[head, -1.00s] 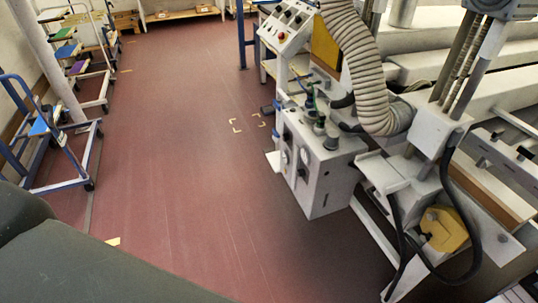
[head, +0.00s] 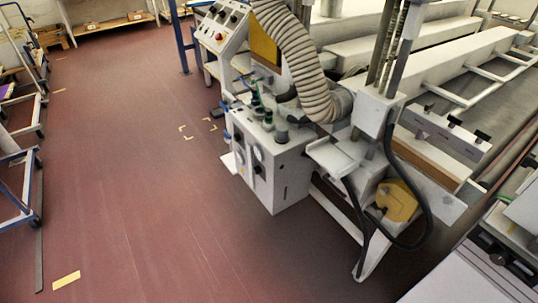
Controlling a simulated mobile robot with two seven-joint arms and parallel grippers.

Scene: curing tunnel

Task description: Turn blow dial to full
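Two parts of the machine carry controls. A sloped white control panel (head: 222,22) at the top has several dark knobs and a red button (head: 219,37). Below it, a white box (head: 286,178) has round gauges and dark knobs (head: 257,170) on its left-facing front, seen at a steep angle. Green and dark fittings (head: 267,119) stand on its top. No label can be read, so I cannot tell which knob is the blow dial or how it is set. Neither of my grippers is in view.
A ribbed hose (head: 296,62) bends down behind the box. A black cable (head: 412,165) loops beside a yellow part (head: 396,201). The red-brown floor (head: 130,150) left of the machine is clear. Blue-framed carts (head: 22,190) stand along the left edge.

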